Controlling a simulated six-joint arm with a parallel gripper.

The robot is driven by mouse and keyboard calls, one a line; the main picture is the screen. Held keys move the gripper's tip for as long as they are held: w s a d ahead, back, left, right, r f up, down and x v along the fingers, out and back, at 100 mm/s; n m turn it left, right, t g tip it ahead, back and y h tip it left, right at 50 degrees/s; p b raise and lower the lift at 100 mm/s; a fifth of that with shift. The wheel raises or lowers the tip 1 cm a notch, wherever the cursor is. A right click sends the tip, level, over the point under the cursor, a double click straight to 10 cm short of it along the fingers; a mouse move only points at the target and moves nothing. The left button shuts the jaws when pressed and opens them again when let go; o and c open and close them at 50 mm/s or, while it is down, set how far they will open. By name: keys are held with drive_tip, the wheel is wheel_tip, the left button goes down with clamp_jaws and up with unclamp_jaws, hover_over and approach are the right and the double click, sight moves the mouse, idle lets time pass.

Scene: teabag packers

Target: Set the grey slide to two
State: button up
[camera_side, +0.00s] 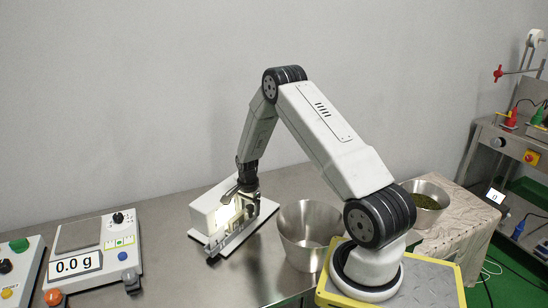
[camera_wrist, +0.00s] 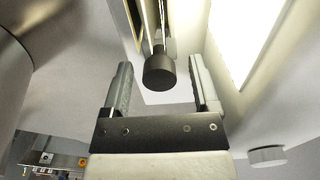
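In the wrist view my gripper (camera_wrist: 160,64) is open, one finger on each side. A dark grey round knob (camera_wrist: 159,73) on a slim track sits between the fingertips, with gaps visible on both sides. It looks like the grey slide's knob. No number marks can be read, so its setting cannot be told.
A steel bucket (camera_side: 306,250) stands close to the right of the device. A scale (camera_side: 88,262) reading 0.0 g is at the left. Another bowl (camera_side: 428,188) with green leaves is at the right. Bare table lies between scale and device.

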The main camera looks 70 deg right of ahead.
drive_tip(key=shift+r, duration=3.9)
drive_tip(key=shift+a+r, duration=0.15)
drive_tip(key=shift+a, duration=0.1)
drive_tip(key=s+a+r+n+t, duration=0.1)
drive_tip(key=s+a+r+n, duration=0.2)
drive_tip(key=a+n, duration=0.4)
drive_tip(key=s+a+r+n, duration=0.3)
drive_tip(key=a+n, duration=0.3)
drive_tip(key=a, duration=0.6)
drive_tip(key=s+a+r+n+t, duration=0.1)
drive_tip(key=s+a+r+n, duration=0.3)
drive_tip(key=a+n, duration=0.3)
drive_tip(key=shift+a+r+n+t, duration=0.25)
drive_tip(key=shift+a+n+t, duration=0.05)
drive_tip(key=shift+a, duration=0.9)
